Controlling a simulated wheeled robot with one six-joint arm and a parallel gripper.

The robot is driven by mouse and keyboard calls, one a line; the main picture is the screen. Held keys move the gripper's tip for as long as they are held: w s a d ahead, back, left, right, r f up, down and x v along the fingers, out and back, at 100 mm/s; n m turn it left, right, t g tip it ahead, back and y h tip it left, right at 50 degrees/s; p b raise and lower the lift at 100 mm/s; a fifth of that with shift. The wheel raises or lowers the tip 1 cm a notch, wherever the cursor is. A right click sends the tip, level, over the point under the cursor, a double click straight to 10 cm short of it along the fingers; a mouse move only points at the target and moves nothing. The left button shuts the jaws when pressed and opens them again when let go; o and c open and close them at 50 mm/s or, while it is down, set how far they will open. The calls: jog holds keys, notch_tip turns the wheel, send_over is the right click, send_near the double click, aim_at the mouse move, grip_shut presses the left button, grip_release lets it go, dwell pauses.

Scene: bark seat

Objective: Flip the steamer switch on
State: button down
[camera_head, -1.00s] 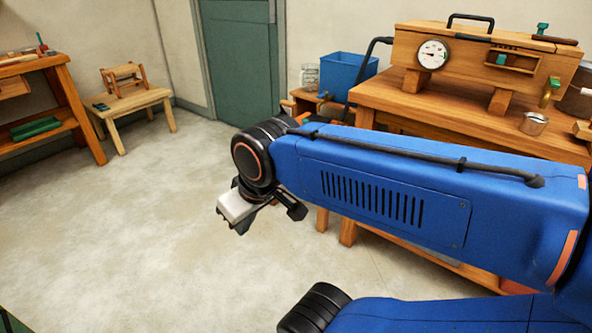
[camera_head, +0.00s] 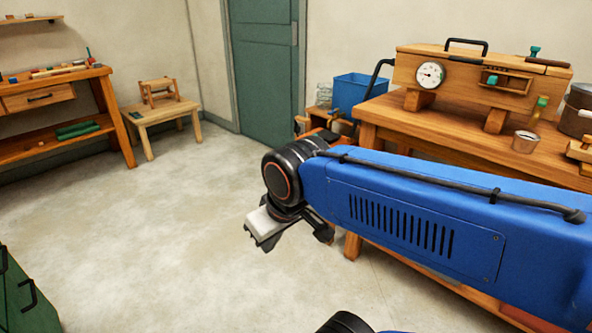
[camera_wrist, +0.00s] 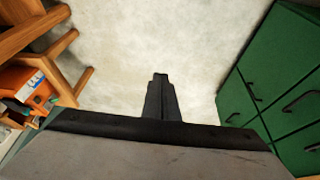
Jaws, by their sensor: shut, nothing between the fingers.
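A long wooden steam box (camera_head: 470,72) with a round white gauge (camera_head: 430,74) and a black top handle lies on the workbench at the right of the head view. A small recess in its front holds a green piece (camera_head: 491,80); I cannot tell whether this is the steamer switch. My gripper (camera_wrist: 160,80) is shut and empty, above bare floor. In the head view it hangs left of the bench, its fingertips unclear.
Green drawers (camera_wrist: 285,85) stand right in the wrist view. A stool (camera_head: 160,114) and shelf bench are far left. The middle floor is clear.

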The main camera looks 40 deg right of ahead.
jog(key=w+d+r+n+g+h, duration=0.2)
jog(key=w+d+n+g+h, duration=0.6)
jog(key=w+d, duration=2.4)
jog(key=w+d+f+g+h, duration=0.3)
jog(key=w+d+f+h, duration=0.65)
jog(key=w+d, duration=0.4)
jog(key=w+d+f+n+t+h, duration=0.2)
jog(key=w+f+n+t, duration=0.1)
jog(key=f, duration=0.7)
jog(key=w+d+f+n+t+h, duration=0.2)
jog(key=w+f+n+t+h, duration=0.1)
jog(key=f, duration=0.7)
jog(key=w+d+f+n+t+h, duration=0.2)
jog(key=w+f+n+h, duration=0.1)
jog(key=f, duration=0.7)
jog(key=shift+w+f+n+t, duration=0.2)
jog(key=shift+w+n+t, duration=0.2)
jog(key=shift+w+n, duration=0.65)
jog(key=shift+r+g+h, duration=0.1)
jog(key=shift+g+h, duration=0.2)
jog(key=shift+h, duration=0.05)
